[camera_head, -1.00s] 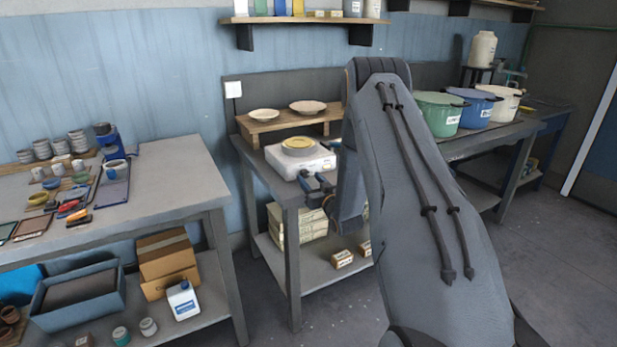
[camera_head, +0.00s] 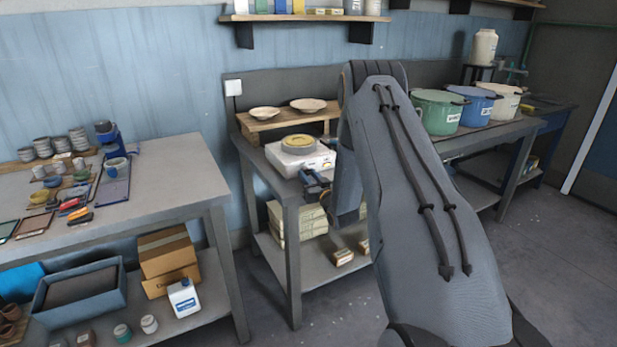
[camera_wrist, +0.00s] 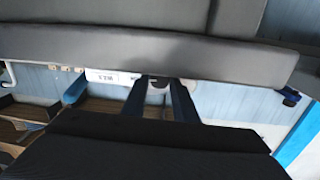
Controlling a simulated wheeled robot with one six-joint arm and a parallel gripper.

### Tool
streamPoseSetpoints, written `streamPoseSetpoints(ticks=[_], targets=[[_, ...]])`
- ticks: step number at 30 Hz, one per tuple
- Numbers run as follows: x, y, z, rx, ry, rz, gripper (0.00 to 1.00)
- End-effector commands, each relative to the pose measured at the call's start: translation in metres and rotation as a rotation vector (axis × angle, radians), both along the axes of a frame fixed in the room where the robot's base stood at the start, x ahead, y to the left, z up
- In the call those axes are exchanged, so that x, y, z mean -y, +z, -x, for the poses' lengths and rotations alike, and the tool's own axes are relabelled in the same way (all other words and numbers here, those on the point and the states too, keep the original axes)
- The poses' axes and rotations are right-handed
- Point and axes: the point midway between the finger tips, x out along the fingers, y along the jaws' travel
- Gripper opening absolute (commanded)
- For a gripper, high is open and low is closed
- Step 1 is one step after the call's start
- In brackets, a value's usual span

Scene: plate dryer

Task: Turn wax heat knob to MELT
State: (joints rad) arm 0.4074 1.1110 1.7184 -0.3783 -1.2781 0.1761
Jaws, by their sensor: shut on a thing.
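The wax heater is a white box (camera_head: 305,160) with a round tan-yellow pan (camera_head: 299,144) on top. It stands on the middle bench's near end. My gripper (camera_head: 314,182) is low at the heater's front right side, partly hidden by my arm. In the wrist view, its two blue fingers (camera_wrist: 157,84) lean together around a small dark piece, which looks like the wax heat knob (camera_wrist: 157,82). A white label with dark lettering (camera_wrist: 104,75) lies just left of the fingers. The knob's pointer and setting cannot be read.
A wooden riser (camera_head: 270,124) with two shallow bowls stands behind the heater. Green (camera_head: 437,112), blue (camera_head: 474,110) and cream pots stand on the bench to the right. Boxes lie on the lower shelf. A work table (camera_head: 165,180) is at the left, with open floor between.

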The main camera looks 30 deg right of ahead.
Motion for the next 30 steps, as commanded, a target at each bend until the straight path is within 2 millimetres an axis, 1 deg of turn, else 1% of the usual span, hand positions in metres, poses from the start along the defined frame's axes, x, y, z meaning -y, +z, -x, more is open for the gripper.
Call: streamPoseSetpoints(ticks=[5,18,24,30], targets=[[0.0002,-0.0003,-0.0002,-0.003,0.000,-0.075,0.04],[0.0011,0.0002,0.0000,-0.013,-0.001,-0.368,0.04],[0.0011,0.0004,0.0001,-0.016,0.001,-0.455,0.04],[0.0011,0.0006,0.0001,-0.018,0.000,-0.495,0.04]])
